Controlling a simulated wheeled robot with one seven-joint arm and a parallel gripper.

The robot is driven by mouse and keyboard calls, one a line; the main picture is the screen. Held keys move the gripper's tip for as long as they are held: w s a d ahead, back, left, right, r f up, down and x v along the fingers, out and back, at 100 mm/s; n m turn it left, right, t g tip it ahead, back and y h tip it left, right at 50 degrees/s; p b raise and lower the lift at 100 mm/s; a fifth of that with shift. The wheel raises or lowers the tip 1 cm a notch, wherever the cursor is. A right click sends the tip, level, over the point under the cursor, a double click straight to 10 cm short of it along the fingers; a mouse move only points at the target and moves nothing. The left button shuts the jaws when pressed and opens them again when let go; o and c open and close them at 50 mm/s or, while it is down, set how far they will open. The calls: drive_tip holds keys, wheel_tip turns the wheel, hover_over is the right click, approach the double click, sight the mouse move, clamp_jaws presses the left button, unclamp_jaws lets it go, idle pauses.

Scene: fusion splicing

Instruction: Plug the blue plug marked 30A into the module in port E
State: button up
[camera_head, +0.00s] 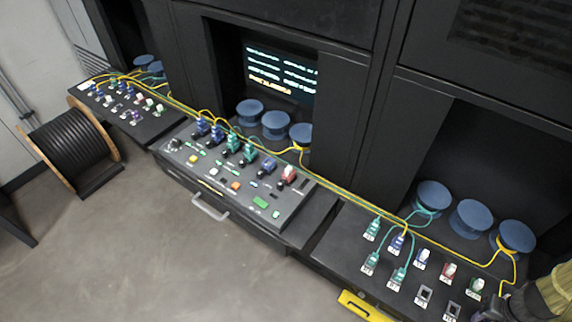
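Several plugs sit on three dark sloping panels; their markings and the port letters are too small to read, so I cannot tell which plug is 30A or which port is E. On the right panel a blue plug (398,242) and a blue and white plug (423,258) stand in the upper part. On the middle panel blue plugs stand at the upper left (201,128) and at the right (266,168). An olive and dark arm-like shape enters at the lower right corner. The dark part at its end, perhaps my gripper (491,311), is cut off by the frame; its fingers cannot be made out.
Two empty-looking square sockets (424,295) lie low on the right panel. Yellow and teal cables (345,192) run along the panels. Blue spools (470,218) stand behind. A lit screen (281,75) is in the middle cabinet. A cable reel (70,145) stands at left. The floor in front is clear.

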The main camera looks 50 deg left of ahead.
idle(0.3)
clamp_jaws()
drive_tip(key=shift+r, duration=0.15)
drive_tip(key=shift+r+p, duration=2.85)
drive_tip(key=shift+p, duration=0.05)
